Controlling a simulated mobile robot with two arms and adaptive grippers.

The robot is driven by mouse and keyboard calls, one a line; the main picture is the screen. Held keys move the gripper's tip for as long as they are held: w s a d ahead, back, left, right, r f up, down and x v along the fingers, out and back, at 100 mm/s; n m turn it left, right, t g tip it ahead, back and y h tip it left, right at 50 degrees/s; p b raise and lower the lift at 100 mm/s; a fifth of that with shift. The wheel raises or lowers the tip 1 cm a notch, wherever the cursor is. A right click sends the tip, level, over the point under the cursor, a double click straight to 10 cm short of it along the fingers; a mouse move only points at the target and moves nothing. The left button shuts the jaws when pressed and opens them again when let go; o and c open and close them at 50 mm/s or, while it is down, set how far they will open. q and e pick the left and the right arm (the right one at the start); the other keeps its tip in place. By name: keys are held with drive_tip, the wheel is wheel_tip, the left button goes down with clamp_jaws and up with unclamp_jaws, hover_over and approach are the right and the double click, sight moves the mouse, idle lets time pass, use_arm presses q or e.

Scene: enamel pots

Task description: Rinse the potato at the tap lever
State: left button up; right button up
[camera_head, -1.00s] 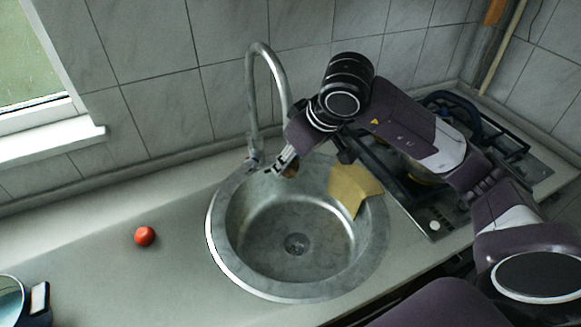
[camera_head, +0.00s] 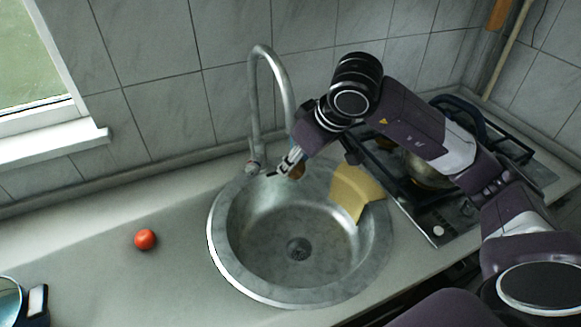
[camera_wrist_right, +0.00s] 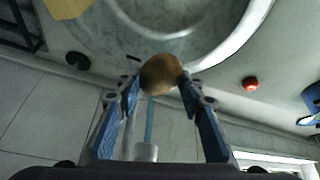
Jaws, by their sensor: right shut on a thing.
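The brown potato (camera_wrist_right: 161,74) is held between the fingertips of my right gripper (camera_wrist_right: 159,82) in the right wrist view. In the head view, my right gripper (camera_head: 287,164) is at the back of the sink, close to the tap (camera_head: 255,100), with the potato (camera_head: 297,171) partly hidden at its tip. The wrist view shows the spout end (camera_wrist_right: 146,152) and a thin pale blue streak (camera_wrist_right: 149,120) from it towards the potato; it looks like running water. My left gripper is out of view.
A round metal sink (camera_head: 232,268) lies below, with a yellow cloth (camera_head: 350,190) over its right rim. A red tomato (camera_head: 145,239) sits on the counter to the left. A blue device (camera_head: 12,300) stands at lower left. A hob (camera_head: 435,215) with a pan (camera_head: 428,172) is right.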

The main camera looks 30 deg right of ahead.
drive_tip(key=shift+s+d, duration=0.1)
drive_tip(key=shift+d, duration=0.05)
drive_tip(key=shift+w+a, duration=0.25)
drive_tip(key=shift+a, duration=0.35)
drive_tip(key=shift+d, duration=0.2)
drive_tip(key=shift+s+d+b, duration=0.2)
drive_tip(key=shift+d+b, duration=0.15)
drive_tip(key=shift+b, duration=0.25)
drive_tip(key=shift+s, duration=0.1)
drive_tip(key=s+a+b, duration=0.1)
drive_tip(key=s+a, duration=0.2)
drive_tip(key=s, duration=0.4)
drive_tip(key=shift+s+b, duration=0.15)
drive_tip(key=shift+b, duration=0.15)
